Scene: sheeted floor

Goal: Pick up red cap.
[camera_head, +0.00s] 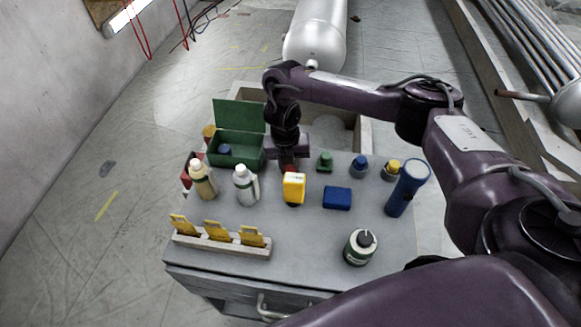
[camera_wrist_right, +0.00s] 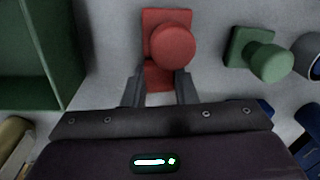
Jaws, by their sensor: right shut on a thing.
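The red cap (camera_wrist_right: 172,46) has a square base and a round knob. It shows large in the right wrist view, its near part between the fingers of my right gripper (camera_wrist_right: 160,86). In the head view only a small part of the red cap (camera_head: 290,168) shows, beneath my right gripper (camera_head: 288,162) and behind a yellow block. My right gripper points down and is shut on the red cap. I cannot tell whether the cap touches the tabletop. My left gripper is not in view.
An open green box (camera_head: 236,150) stands left of my gripper. The middle front is clear.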

